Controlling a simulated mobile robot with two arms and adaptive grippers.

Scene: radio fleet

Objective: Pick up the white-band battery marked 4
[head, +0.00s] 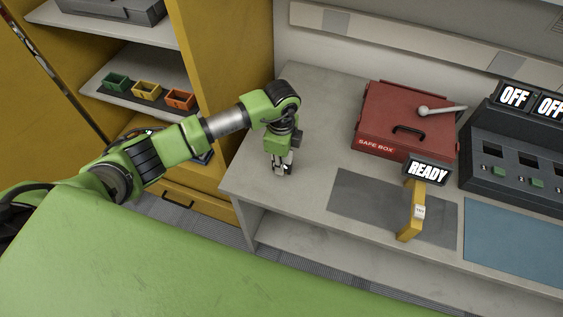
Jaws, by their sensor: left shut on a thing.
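My left gripper (282,166) points down over the left end of the grey workbench (310,110). It is shut on a small whitish and dark thing, low over or touching the bench top; I cannot tell which. The fingers hide most of this thing, and no band or number 4 can be read on it. No other battery can be clearly made out. My right gripper is not in view.
A red safe box (385,128) stands at the back of the bench. A yellow stand (410,215) bears a READY sign (427,171). A dark console (515,150) with OFF signs is at right. Small coloured bins (146,91) sit on the left shelf. Bench around the gripper is clear.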

